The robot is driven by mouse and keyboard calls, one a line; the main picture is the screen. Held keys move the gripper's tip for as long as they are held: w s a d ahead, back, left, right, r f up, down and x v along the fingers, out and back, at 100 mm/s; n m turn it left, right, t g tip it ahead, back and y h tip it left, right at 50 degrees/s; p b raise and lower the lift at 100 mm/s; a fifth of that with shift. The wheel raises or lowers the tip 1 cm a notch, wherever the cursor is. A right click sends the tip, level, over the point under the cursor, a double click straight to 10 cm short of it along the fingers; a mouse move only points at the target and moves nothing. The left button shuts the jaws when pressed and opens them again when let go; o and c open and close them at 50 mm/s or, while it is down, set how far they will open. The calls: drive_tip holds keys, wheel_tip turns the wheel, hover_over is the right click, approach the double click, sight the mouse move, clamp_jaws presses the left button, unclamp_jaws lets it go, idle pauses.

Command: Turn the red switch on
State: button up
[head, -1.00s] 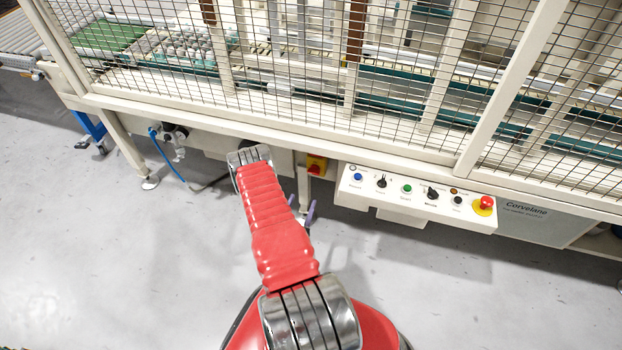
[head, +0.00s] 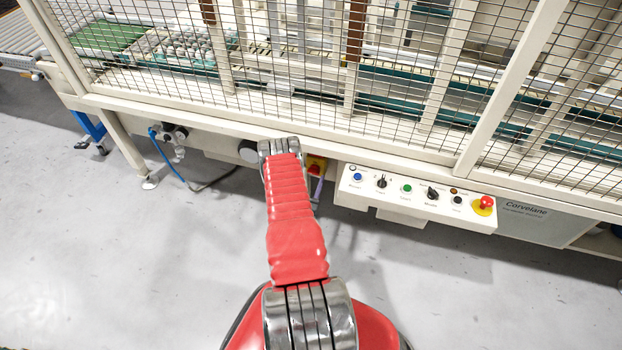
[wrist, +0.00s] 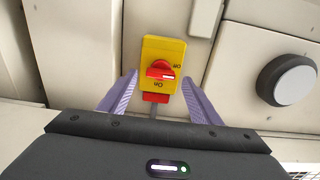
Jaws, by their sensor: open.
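The red switch (wrist: 160,70) is a rotary knob on a yellow plate (wrist: 176,48) fixed to the cream machine frame. The plate carries two small labels, one to the knob's side and one below it, and the knob's handle lies crosswise in the wrist view. My gripper (wrist: 158,82) is open, with its two purple fingers on either side of the plate's lower part; I cannot tell whether they touch it. In the head view the yellow and red switch (head: 316,165) is partly hidden by my arm, and one purple finger shows just below it.
A control panel (head: 385,205) with several buttons and a red emergency stop (head: 486,203) is right of the switch. A round grey knob (wrist: 294,80) sits beside it in the wrist view. Wire mesh guards (head: 300,60) stand above. The floor in front is clear.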

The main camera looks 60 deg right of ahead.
drive_tip(key=shift+w+d, duration=0.1)
drive_tip(key=shift+d, duration=0.7)
drive_tip(key=shift+c, duration=0.2)
